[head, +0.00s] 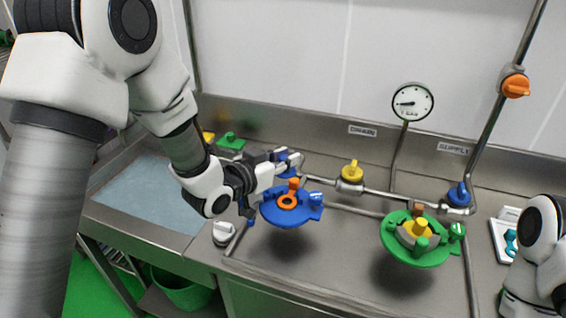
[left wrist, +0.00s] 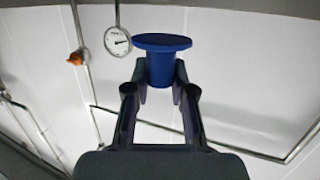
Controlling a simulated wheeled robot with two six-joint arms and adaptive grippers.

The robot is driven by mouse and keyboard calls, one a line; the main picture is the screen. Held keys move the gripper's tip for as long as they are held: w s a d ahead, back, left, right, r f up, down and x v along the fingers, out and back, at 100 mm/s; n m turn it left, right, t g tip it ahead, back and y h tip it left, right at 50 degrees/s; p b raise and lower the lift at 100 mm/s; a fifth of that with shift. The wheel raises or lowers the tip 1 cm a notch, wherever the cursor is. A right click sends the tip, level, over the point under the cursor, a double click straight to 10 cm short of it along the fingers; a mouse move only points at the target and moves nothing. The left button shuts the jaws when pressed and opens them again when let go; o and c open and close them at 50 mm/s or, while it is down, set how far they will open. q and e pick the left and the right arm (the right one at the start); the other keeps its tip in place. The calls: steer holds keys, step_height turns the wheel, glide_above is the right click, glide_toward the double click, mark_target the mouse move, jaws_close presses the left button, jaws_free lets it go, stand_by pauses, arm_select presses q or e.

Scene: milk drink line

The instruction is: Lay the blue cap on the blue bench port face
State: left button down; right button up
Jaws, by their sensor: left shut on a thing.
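My left gripper (head: 278,164) is shut on the blue cap (head: 291,157), above the left end of the pipe run. In the left wrist view the blue cap (left wrist: 161,58) shows a wide flat flange on a narrower body, between the fingertips of my left gripper (left wrist: 161,88). A blue round plate (head: 272,212) with an orange ring and small blue and orange parts on it is just below and in front of the gripper. The blue bench port face cannot be made out clearly; the gripper and cap cover part of that area. My right gripper is out of view.
A green round plate (head: 393,246) with yellow, green and brown parts is at right. Behind run a steel pipe with a yellow valve knob (head: 352,171), a blue knob (head: 458,194) and a gauge (head: 412,102). Steel bench lies bare between the plates.

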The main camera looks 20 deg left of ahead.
mark_target(286, 175)
arm_select(q)
steer(key=shift+s+d+f+b, duration=0.15)
steer(key=shift+d+f+b, duration=0.45)
steer(key=shift+f, duration=0.1)
steer(key=f, duration=0.1)
steer(key=f+b, duration=0.1)
steer(key=a+f+b, duration=0.1)
steer(key=shift+w+f, duration=0.25)
steer(key=f+b, duration=0.2)
steer(key=shift+s+d+f+b, duration=0.15)
steer(key=shift+d+f+b, duration=0.1)
steer(key=shift+f+b, duration=0.1)
steer(key=shift+a+f+b, duration=0.1)
steer(key=shift+f+b, duration=0.25)
steer(key=shift+f, duration=0.3)
steer(key=shift+r, duration=0.15)
steer(key=shift+f, duration=0.35)
steer(key=c, duration=0.9)
jaws_free()
steer(key=shift+r, duration=0.1)
